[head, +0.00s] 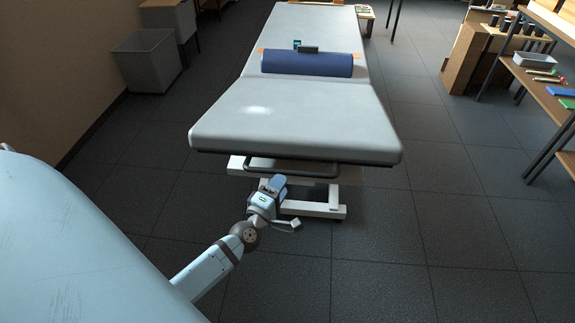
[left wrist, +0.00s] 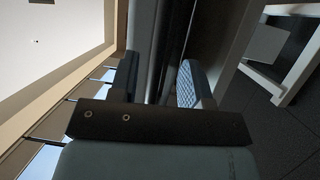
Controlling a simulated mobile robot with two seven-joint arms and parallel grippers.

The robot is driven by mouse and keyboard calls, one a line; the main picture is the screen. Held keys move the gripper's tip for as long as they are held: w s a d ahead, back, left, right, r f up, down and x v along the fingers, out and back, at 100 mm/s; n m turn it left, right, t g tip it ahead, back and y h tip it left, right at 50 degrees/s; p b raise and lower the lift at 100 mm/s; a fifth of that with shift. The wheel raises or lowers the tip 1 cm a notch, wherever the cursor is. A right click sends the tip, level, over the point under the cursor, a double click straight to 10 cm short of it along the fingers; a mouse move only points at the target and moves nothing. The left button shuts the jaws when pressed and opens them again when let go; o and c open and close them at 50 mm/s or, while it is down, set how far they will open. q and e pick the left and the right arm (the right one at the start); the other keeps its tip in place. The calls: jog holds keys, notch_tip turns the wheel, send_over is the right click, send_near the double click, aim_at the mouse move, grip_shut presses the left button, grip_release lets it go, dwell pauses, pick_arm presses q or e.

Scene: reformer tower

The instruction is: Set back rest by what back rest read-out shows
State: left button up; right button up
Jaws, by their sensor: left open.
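The grey padded couch has a near section (head: 300,115), which looks like the back rest, and a far section (head: 325,25). A dark bar handle (head: 290,168) runs under its near edge. My left gripper (head: 278,181) is just below this bar, at its left part. In the left wrist view the two fingers (left wrist: 160,82) are apart, with a dark long edge or bar (left wrist: 172,50) between them; I cannot tell if they touch it. My right gripper is out of view.
A blue roll (head: 308,64) lies across the couch. The couch's white base frame (head: 315,208) stands close to my left gripper. A grey bin (head: 148,61) is at the left wall, and shelves (head: 540,85) are at the right.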

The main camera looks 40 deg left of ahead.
pick_arm(q)
jog(key=s+d, duration=0.1)
jog(key=s, duration=0.7)
jog(key=shift+d+f, duration=0.15)
jog(key=shift+f, duration=0.05)
